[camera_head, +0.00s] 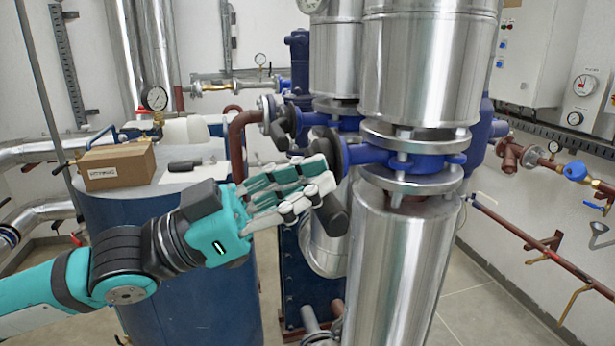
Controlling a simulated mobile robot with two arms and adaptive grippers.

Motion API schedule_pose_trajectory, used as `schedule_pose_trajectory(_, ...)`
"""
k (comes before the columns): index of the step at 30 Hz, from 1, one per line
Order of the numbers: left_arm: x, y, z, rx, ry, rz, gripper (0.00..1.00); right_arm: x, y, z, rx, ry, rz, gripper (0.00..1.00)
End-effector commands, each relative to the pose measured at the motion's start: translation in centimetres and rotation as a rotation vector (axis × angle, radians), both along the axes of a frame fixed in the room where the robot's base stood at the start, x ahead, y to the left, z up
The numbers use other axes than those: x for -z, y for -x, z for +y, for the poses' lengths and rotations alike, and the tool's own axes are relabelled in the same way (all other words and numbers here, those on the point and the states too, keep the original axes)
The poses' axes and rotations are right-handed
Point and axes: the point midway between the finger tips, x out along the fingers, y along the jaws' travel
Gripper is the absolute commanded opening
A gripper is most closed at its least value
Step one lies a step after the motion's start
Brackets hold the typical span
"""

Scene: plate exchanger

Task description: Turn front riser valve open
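The front riser valve is a blue valve body (425,165) clamped between silver flanges on the thick shiny front riser. Its black handle part (338,152) sticks out to the left, and a black grip end (333,215) shows lower down beside my fingertips. My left gripper (300,190), a teal and white hand, reaches in from the left with its fingers at this black handle. The fingers overlap the handle in the picture; whether they touch or close on it is unclear. My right gripper is not in view.
A second blue valve (325,119) with a black handle sits on the riser behind. A blue tank (180,275) stands at left with a cardboard box (116,166) on top. Red-brown pipes (545,250) run along the right wall. Floor (490,300) is clear at lower right.

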Motion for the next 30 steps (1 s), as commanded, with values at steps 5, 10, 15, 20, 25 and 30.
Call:
schedule_pose_trajectory(5,1.0,-0.2,-0.1,-0.004,-0.024,-0.026,0.00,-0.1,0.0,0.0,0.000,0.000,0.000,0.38)
schedule_pose_trajectory(10,1.6,0.0,0.0,0.000,-0.040,-0.077,0.00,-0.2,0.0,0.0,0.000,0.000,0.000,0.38)
schedule_pose_trajectory(15,3.0,0.2,0.1,0.010,-0.056,-0.122,0.00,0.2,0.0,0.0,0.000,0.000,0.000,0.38)
schedule_pose_trajectory(20,5.0,0.2,0.1,0.008,-0.064,-0.150,0.00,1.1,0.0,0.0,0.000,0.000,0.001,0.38)
schedule_pose_trajectory(25,7.5,-0.2,0.3,0.005,-0.106,-0.302,0.00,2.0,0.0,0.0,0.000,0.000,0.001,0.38)
schedule_pose_trajectory(30,9.9,-1.0,0.5,0.005,-0.148,-0.457,0.00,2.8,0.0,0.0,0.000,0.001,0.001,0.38)
